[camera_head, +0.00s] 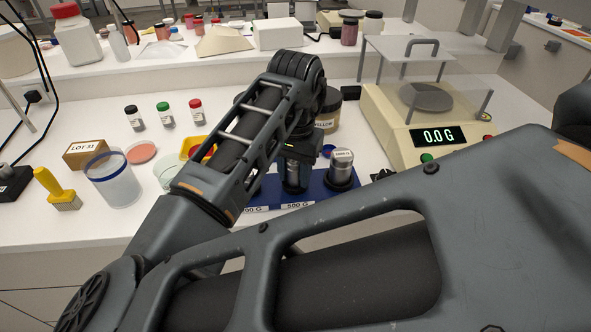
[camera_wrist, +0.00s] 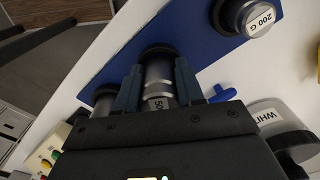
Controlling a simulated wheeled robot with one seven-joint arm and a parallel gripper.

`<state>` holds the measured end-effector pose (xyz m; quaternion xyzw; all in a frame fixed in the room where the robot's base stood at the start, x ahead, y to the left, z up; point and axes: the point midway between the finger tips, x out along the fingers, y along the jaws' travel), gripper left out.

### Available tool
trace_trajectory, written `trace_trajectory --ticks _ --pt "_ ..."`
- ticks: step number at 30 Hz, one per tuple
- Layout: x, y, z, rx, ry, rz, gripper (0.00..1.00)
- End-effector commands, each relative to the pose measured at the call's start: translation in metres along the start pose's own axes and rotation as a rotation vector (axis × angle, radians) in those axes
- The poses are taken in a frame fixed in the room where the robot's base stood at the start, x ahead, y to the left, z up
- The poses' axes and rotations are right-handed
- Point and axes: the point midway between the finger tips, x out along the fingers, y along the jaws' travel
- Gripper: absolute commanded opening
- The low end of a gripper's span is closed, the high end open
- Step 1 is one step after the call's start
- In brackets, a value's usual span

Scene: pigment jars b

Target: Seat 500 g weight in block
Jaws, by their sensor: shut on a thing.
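My gripper (camera_head: 293,172) is shut on the silver 500 g weight (camera_wrist: 158,88). The fingers grip it from both sides in the wrist view, and its label shows only in part. The weight is over the blue block (camera_head: 318,193), above the front label "500 G" (camera_head: 297,206). The block also shows in the wrist view (camera_wrist: 205,50). I cannot tell whether the weight's base is down in its socket. The 200 g weight (camera_wrist: 250,18) sits in the block on one side. A larger silver weight (camera_head: 341,168) stands at the block's right end.
A scale (camera_head: 410,125) reading 0.0 G, with a clear shield, stands right of the block. A jar (camera_head: 327,115) stands close behind my gripper. A clear beaker (camera_head: 112,180), a yellow brush (camera_head: 57,190) and small jars (camera_head: 165,114) are to the left. A white-labelled jar (camera_wrist: 268,115) shows in the wrist view.

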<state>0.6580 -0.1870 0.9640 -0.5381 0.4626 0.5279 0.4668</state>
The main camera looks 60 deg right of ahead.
Motion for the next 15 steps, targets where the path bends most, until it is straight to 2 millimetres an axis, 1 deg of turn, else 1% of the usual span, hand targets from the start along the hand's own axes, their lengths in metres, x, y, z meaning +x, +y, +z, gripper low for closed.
trace_trajectory --ticks 1,3,4,13,15 --pt "0.0207 0.0039 0.0 -0.002 -0.014 0.012 0.0" --pt "0.021 0.0039 0.0 -0.002 -0.014 0.012 0.0" --pt "0.0211 0.0039 -0.0001 -0.002 -0.014 0.012 0.38" --pt "0.0213 0.0046 -0.0003 -0.004 -0.015 0.014 0.67" --pt "0.0213 0.0048 -0.0003 -0.004 -0.015 0.015 0.67"
